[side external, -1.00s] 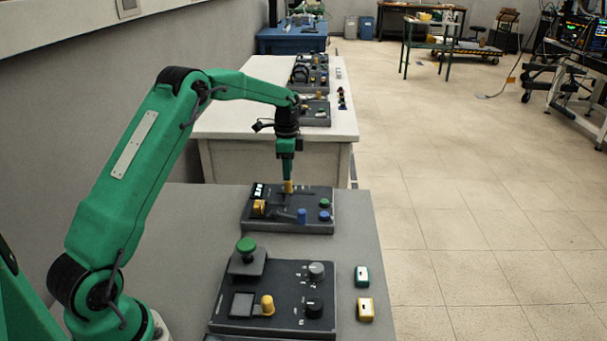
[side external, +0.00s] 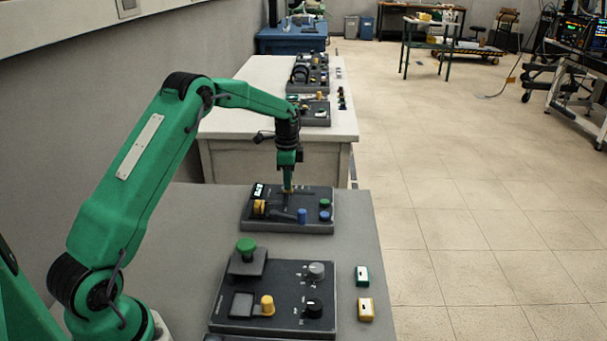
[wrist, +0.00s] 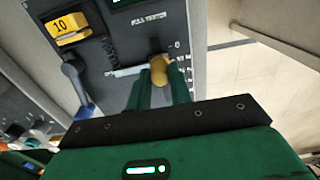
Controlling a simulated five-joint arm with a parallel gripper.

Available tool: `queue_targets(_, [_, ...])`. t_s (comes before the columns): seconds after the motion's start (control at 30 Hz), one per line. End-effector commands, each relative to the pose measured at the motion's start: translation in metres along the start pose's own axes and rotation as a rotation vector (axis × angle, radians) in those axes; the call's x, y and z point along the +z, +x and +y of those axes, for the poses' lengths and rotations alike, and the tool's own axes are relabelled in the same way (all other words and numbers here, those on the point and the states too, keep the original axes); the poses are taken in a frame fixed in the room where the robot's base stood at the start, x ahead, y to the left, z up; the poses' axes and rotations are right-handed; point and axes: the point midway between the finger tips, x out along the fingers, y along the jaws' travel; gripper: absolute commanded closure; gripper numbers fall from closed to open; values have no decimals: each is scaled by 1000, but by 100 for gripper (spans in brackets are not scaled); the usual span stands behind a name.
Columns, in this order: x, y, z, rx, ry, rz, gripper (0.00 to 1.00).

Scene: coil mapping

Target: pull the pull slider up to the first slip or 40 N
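The pull slider's yellow knob (wrist: 161,66) shows in the wrist view on the dark panel labelled as a pull tester, beside a scale with printed marks. The two green fingers of my gripper (wrist: 160,88) reach down on either side of the knob with little gap to it. I cannot tell whether they press on it. In the side view my gripper (side external: 287,187) is low over the back panel (side external: 262,220), and its fingers hide most of the knob.
The back panel also carries a yellow block marked 10 (wrist: 68,28), a blue lever (wrist: 76,84), a blue cylinder (side external: 302,215) and a green button (side external: 325,203). A nearer panel (side external: 285,285) has knobs and a green mushroom button (side external: 246,244).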

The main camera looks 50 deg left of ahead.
Motion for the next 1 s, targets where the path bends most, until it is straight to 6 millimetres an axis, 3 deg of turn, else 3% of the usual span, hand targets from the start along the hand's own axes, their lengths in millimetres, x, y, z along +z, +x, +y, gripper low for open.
queue_targets(1.0, [-14, 0, 0, -2, 1, 1, 96])
